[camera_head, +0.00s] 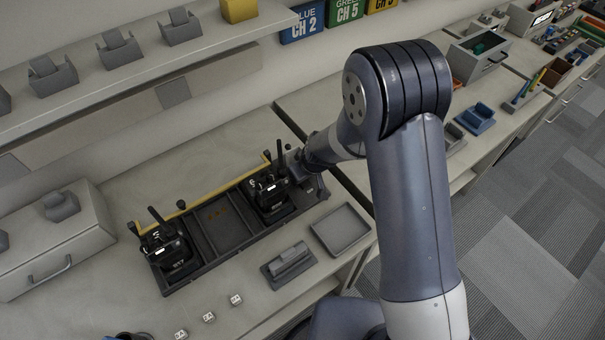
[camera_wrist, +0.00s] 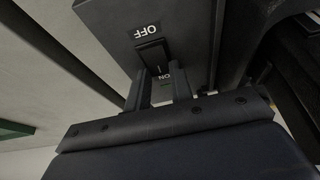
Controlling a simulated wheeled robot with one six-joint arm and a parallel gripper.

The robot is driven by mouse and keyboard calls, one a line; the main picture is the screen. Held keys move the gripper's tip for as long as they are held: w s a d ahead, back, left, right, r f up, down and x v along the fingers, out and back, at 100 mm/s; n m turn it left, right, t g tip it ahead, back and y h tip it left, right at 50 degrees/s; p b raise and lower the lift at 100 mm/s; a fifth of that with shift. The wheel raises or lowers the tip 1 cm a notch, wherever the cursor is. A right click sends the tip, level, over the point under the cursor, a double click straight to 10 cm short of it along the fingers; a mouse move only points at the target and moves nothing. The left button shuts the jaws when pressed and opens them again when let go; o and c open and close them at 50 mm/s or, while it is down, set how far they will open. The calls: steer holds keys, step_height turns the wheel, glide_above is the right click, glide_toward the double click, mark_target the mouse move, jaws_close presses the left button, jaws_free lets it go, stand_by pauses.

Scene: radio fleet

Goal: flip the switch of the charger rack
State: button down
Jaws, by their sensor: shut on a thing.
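The charger rack (camera_head: 222,222) is a long dark tray with a yellow back edge, on the counter in the head view. It holds two black radios, one near its left end (camera_head: 165,250) and one near its right end (camera_head: 268,195). In the wrist view a black rocker switch (camera_wrist: 152,57) sits on a dark grey panel, with OFF printed at one end and ON at the other. I cannot tell which side is pressed.
A shallow grey tray (camera_head: 340,229) and a small grey holder (camera_head: 288,265) stand in front of the rack. A grey drawer box (camera_head: 55,240) is at the left. A shelf with several grey cradles runs above. White labelled cubes (camera_head: 236,300) lie at the front.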

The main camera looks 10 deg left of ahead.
steer(key=shift+a+r+p, duration=0.1)
steer(key=shift+r+p, duration=0.2)
steer(key=shift+p, duration=0.95)
steer(key=shift+w+h+p, duration=0.1)
steer(key=shift+h+p, duration=0.2)
steer(key=shift+p, duration=0.75)
steer(key=shift+a+g+p, duration=0.1)
steer(key=shift+g+p, duration=0.3)
steer(key=shift+p, duration=0.2)
steer(key=shift+a+h+p, duration=0.1)
steer(key=shift+h+p, duration=0.2)
steer(key=shift+p, duration=0.15)
steer(key=shift+w+f, duration=0.15)
steer(key=shift+f, duration=0.15)
steer(key=shift+a+g+h, duration=0.1)
steer(key=shift+g+h, duration=0.4)
steer(key=c, duration=1.2)
jaws_free()
steer(key=shift+c, duration=0.2)
